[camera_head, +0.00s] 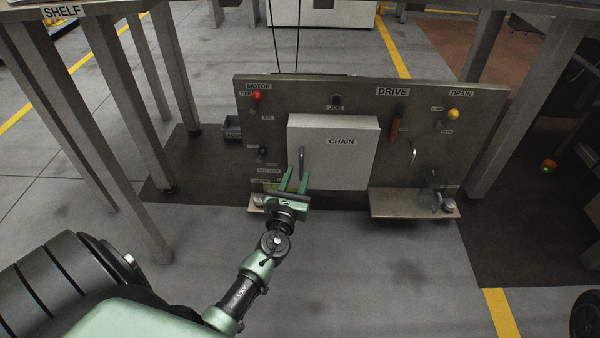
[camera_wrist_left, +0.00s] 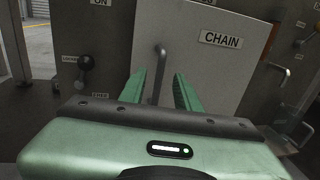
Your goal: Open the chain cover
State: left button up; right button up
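The chain cover (camera_head: 345,155) is a light grey square panel labelled CHAIN in the middle of the dark control board, and it looks shut. A vertical bar handle (camera_head: 302,158) is on its left side. In the left wrist view the cover (camera_wrist_left: 215,70) and its handle (camera_wrist_left: 158,74) lie straight ahead. My left gripper (camera_head: 293,178) is open, with its two green fingers pointing at the handle. In the left wrist view the fingers (camera_wrist_left: 160,88) show on either side of the handle; whether they reach around it I cannot tell. My right gripper is not in view.
The board (camera_head: 265,130) carries a red knob (camera_head: 256,95), a yellow knob (camera_head: 453,114) and several levers. A small ledge (camera_head: 400,205) juts out at its lower right. Shelf legs (camera_head: 127,120) stand to the left. The floor in front (camera_head: 390,270) is clear.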

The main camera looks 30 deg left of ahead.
pick_arm(q)
jog(key=shift+x, duration=1.45)
grip_shut()
dwell(0.3)
